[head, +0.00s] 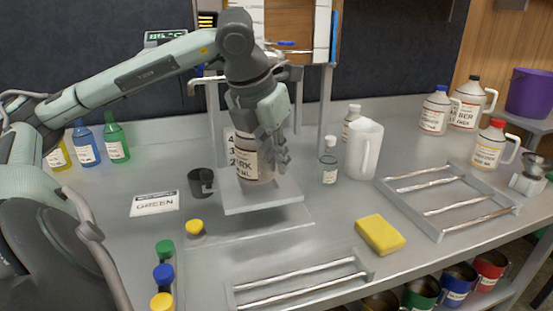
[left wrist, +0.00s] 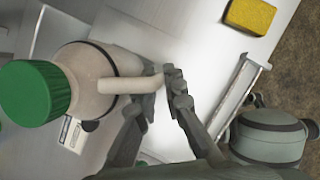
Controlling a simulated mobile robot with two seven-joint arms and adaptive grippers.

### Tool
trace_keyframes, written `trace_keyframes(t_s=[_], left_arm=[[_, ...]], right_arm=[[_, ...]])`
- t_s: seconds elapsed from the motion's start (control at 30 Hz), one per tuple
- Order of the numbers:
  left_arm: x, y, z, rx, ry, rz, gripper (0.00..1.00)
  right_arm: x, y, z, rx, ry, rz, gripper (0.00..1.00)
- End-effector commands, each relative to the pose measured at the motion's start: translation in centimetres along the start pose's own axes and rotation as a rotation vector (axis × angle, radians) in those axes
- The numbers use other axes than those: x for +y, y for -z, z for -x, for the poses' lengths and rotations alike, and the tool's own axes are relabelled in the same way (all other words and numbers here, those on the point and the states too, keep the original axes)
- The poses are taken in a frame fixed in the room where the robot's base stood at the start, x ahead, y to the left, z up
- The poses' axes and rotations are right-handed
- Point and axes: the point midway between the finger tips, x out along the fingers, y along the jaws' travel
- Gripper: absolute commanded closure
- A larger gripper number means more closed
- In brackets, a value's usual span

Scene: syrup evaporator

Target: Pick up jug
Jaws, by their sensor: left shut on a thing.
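The jug is beige with a dark-lettered label (head: 246,168). In the head view it is at the raised metal shelf of the stand, its upper part hidden behind my left gripper (head: 274,148). In the left wrist view the jug (left wrist: 88,78) shows a green cap and a handle reaching between the fingers of my left gripper (left wrist: 158,108). The left gripper is shut on that handle. I cannot tell whether the jug's base touches the shelf. My right gripper is in neither view.
The stand's shelf (head: 262,200) juts over the bench. A black cup (head: 201,182) is to its left; a small bottle (head: 328,162) and a white pitcher (head: 365,150) are to its right. A yellow sponge (head: 380,234) and metal racks (head: 447,198) lie further right.

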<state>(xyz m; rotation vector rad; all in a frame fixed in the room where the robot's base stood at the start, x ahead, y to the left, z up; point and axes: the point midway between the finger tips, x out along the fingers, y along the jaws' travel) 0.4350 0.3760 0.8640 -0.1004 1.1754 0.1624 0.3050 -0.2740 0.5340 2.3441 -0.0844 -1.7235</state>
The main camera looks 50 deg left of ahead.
Motion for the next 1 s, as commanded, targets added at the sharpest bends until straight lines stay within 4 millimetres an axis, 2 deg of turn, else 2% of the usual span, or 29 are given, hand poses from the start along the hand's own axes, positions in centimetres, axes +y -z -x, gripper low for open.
trace_keyframes(t_s=[0.03, 0.23, 0.37, 0.5, 0.7, 1.0], left_arm=[[0.1, -0.5, 1.0, -0.006, -0.001, 0.001, 1.00], [0.1, -1.0, 2.4, -0.006, -0.002, 0.000, 1.00], [-0.8, 0.7, 4.1, -0.009, -0.005, -0.002, 1.00], [-1.7, 2.3, 6.5, -0.008, -0.005, -0.003, 1.00], [-3.1, 4.5, 10.0, -0.008, -0.005, -0.001, 1.00], [-4.2, 6.2, 12.6, -0.005, -0.003, 0.000, 1.00]], right_arm=[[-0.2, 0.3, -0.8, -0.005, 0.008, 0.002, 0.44], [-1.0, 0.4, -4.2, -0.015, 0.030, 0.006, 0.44], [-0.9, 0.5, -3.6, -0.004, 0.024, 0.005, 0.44], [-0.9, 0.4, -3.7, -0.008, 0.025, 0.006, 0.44], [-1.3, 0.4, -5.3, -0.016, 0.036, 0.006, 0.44], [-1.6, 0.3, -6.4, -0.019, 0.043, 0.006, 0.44]])
